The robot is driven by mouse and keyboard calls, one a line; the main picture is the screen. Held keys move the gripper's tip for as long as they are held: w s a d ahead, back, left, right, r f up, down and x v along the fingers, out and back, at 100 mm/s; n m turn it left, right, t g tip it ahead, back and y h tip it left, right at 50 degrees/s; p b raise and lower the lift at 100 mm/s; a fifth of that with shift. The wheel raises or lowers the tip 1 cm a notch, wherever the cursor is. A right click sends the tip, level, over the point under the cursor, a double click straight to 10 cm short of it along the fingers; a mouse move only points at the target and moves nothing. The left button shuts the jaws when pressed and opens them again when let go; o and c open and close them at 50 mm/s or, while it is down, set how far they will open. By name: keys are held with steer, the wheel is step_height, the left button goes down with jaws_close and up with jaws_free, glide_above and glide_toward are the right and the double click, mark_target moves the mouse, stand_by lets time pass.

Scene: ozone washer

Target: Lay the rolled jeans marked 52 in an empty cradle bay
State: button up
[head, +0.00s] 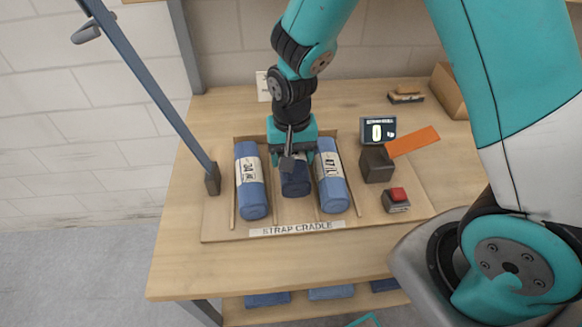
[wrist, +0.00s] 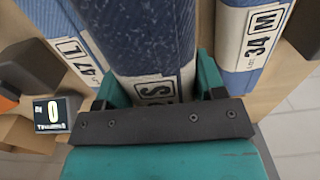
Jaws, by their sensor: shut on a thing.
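My gripper (head: 291,160) points down over the middle bay of the strap cradle (head: 222,232). It is shut on a dark blue rolled pair of jeans (head: 296,186), which lies between the two outer rolls. In the wrist view the held roll (wrist: 140,38) runs away from the jaws (wrist: 165,92). Its white label is partly covered by my gripper, and the number cannot be read in full. Whether the roll rests on the cradle floor cannot be told. A blue roll marked 34 M (head: 250,190) lies in the left bay, and one marked 47 L (head: 331,180) in the right bay.
Right of the cradle bays stand a dark block (head: 377,165) with an orange strip (head: 412,142), a display (head: 378,131) reading 0, and a red button (head: 397,194). Several blue rolls lie on the shelf below.

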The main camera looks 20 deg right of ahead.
steer(key=shift+f, duration=2.5)
steer(key=o, duration=0.9)
steer(key=shift+f, duration=0.15)
step_height(320, 180, up, 12)
steer(key=shift+b, duration=0.75)
steer(key=s+a+r+n+y, duration=0.1)
steer(key=s+r+n, duration=0.2)
steer(key=s, duration=0.3)
steer(key=s+a+r+n+y, duration=0.1)
steer(key=s+a+r+n, duration=0.1)
steer(key=s+r+n, duration=0.2)
steer(key=s+a+r+n+y, duration=0.1)
steer(key=s+r+n+y, duration=0.1)
steer(key=s+r, duration=0.3)
steer(key=shift+s+a+r+n, duration=0.15)
steer(key=shift+s+n, duration=0.3)
steer(key=shift+s, duration=0.45)
steer(key=shift+s+a+r+n, duration=0.15)
steer(key=shift+s+n, duration=0.3)
steer(key=shift+s, duration=0.45)
